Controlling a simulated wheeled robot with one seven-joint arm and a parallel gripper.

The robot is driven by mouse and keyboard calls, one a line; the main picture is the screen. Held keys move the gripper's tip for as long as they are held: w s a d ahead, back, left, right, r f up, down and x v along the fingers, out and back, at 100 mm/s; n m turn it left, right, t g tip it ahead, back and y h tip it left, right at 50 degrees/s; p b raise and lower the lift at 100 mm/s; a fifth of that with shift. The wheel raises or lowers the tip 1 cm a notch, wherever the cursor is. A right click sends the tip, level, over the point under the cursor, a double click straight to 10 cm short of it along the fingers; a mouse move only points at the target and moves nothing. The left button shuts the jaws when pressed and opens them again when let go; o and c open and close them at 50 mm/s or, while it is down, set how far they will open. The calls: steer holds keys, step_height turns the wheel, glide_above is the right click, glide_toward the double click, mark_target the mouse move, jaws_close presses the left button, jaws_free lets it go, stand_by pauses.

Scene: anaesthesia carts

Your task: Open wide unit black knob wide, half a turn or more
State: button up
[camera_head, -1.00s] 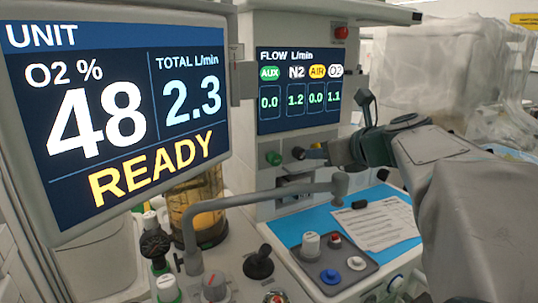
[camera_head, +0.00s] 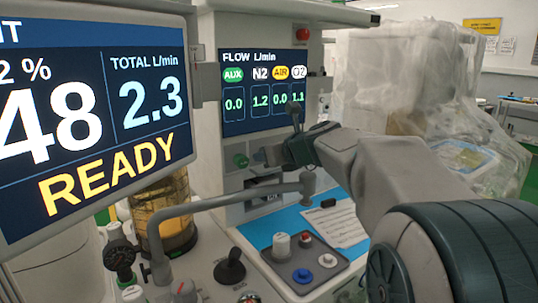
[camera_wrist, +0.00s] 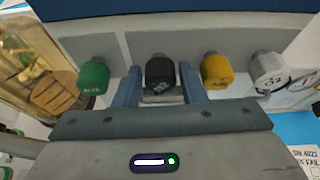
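The unit's black knob (camera_wrist: 160,73) sits on the grey flow panel (camera_wrist: 225,45), below the flow screen (camera_head: 264,92). In the wrist view it stands between the two fingers of my gripper (camera_wrist: 160,88), one on each side. Gaps show between the knob and both fingers, so the gripper is open around it. In the head view my gripper (camera_head: 274,155) is at the panel and mostly covers the black knob. The flow screen reads N2 1.2, AIR 0.0, O2 1.1 and AUX 0.0.
The green knob (camera_wrist: 93,77) is left of my fingers; the yellow knob (camera_wrist: 217,70) is close on the right, then the white knob (camera_wrist: 270,72). A grey bent arm (camera_head: 225,207) crosses below the panel. The large UNIT screen (camera_head: 95,110) stands at left.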

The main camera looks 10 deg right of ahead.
steer(key=c, duration=0.5)
steer(key=shift+c, duration=0.2)
steer(key=shift+a+n, duration=0.1)
steer(key=shift+n, duration=0.2)
steer(key=shift+s+a+f+n+t+h+b, duration=0.1)
steer(key=shift+n+t+h+b, duration=0.1)
steer(key=shift+n+h+b, duration=0.3)
steer(key=shift+f+n+t+h+b, duration=0.1)
steer(key=shift+n+t+h+b, duration=0.15)
steer(key=shift+n+b, duration=0.3)
steer(key=shift+n+t+h+b, duration=0.45)
steer(key=shift+n+h+b, duration=0.3)
steer(key=shift+n+b, duration=0.45)
steer(key=shift+n, duration=0.25)
steer(key=o, duration=1)
